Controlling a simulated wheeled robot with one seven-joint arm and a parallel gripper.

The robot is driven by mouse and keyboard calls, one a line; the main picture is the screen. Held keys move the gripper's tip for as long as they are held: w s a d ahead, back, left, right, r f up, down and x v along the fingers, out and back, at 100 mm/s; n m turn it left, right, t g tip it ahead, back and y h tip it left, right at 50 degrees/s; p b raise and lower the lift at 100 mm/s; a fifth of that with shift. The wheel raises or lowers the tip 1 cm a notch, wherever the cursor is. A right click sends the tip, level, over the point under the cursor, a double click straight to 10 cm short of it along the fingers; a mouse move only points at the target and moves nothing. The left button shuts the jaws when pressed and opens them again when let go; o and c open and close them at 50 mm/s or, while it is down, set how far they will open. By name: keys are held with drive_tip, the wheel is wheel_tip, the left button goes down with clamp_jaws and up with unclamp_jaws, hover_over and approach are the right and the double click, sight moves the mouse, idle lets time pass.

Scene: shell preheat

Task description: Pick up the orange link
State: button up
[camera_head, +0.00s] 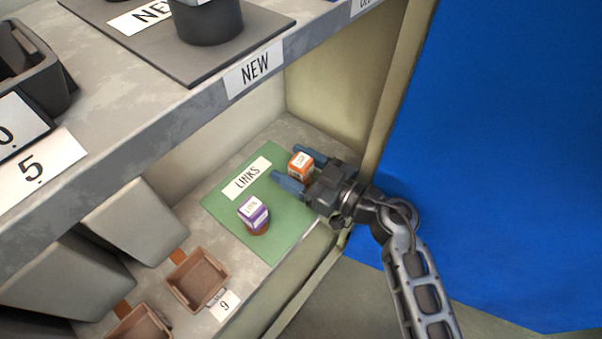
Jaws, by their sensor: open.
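The orange link (300,166) is a small orange block with a white label on top. It stands at the right side of a green mat (223,204) marked "LINKS", on the lower shelf. My gripper (295,169) is open, with its two blue fingers on either side of the orange link, one above it and one below it in the picture. I cannot tell whether the fingers touch it. A purple link (254,214) with a white label stands on the mat to the lower left of my gripper.
The upper shelf (135,123) with a "NEW" label overhangs the mat's back left. A side wall (342,95) rises close behind my gripper. A brown tray (197,280) by a "9" tag and grey bins (145,222) stand left of the mat.

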drive_tip(key=shift+w+a, duration=0.15)
drive_tip(key=shift+a, duration=0.05)
drive_tip(key=shift+c, duration=0.3)
drive_tip(key=c, duration=1.1)
drive_tip(key=shift+r, duration=0.15)
wheel_tip(320, 180, up, 18)
drive_tip(key=p, duration=0.9)
